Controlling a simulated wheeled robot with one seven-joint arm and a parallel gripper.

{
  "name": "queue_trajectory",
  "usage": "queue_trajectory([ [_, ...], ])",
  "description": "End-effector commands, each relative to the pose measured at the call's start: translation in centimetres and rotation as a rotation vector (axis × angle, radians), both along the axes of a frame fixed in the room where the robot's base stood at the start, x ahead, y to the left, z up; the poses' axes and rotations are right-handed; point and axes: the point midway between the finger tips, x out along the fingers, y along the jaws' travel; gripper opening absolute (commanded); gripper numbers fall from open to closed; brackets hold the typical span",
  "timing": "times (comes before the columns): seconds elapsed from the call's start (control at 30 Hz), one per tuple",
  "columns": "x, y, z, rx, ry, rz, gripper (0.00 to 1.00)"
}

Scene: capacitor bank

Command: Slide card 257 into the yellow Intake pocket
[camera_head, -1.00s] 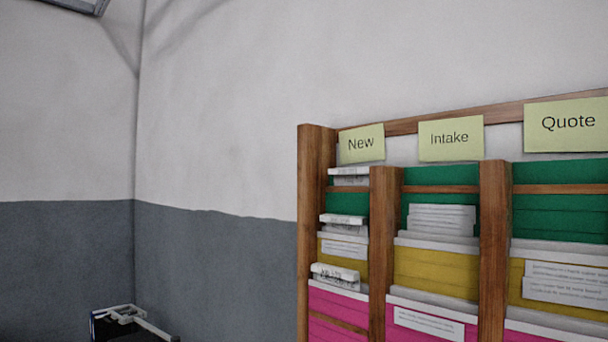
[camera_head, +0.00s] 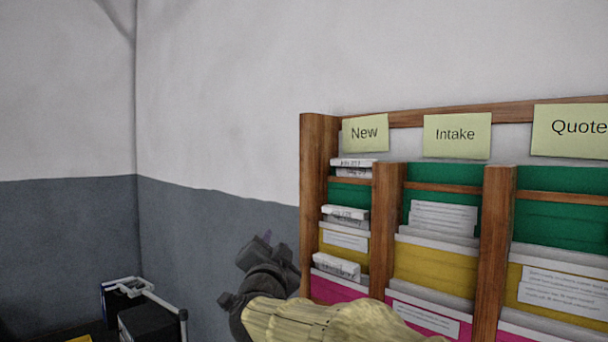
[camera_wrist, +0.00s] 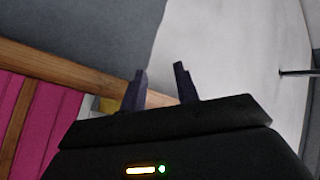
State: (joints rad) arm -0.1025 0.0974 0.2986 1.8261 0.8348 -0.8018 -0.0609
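The yellow Intake pocket (camera_head: 435,268) sits in the rack's second column, below the green one, with a pale upper edge. The Intake label (camera_head: 456,134) hangs above that column. White cards stand in the New column's green pocket (camera_head: 349,196), yellow pocket (camera_head: 344,240) and pink pocket (camera_head: 336,266); their numbers are too blurred to read, so I cannot tell which is card 257. My gripper (camera_head: 268,240) is left of the rack's left post. In the wrist view my gripper (camera_wrist: 161,76) has its fingers apart with nothing between them.
The rack's wooden left post (camera_head: 314,180) and column dividers (camera_head: 386,215) stand out in front of the pockets. The New label (camera_head: 364,132) and Quote label (camera_head: 578,128) flank the Intake label. A dark box (camera_head: 150,322) with a pale frame stands low at left.

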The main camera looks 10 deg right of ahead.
Motion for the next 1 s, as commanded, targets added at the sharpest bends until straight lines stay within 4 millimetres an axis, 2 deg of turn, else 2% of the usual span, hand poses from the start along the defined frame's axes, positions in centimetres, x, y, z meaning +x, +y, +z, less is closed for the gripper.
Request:
queue_trajectory([
  [0.03,-0.5,0.0,3.9,0.079,-0.08,-0.051,0.31],
  [0.1,-1.5,-0.7,7.7,0.192,-0.173,-0.136,0.31],
  [0.2,-3.5,-1.9,11.8,0.363,-0.271,-0.264,0.31],
  [0.3,-5.9,-3.0,14.3,0.529,-0.326,-0.395,0.31],
  [0.4,-7.9,-3.9,15.3,0.657,-0.341,-0.507,0.31],
  [0.53,-9.4,-4.7,15.4,0.743,-0.338,-0.596,0.31],
  [1.0,-9.6,-4.7,15.3,0.756,-0.335,-0.604,0.31],
])
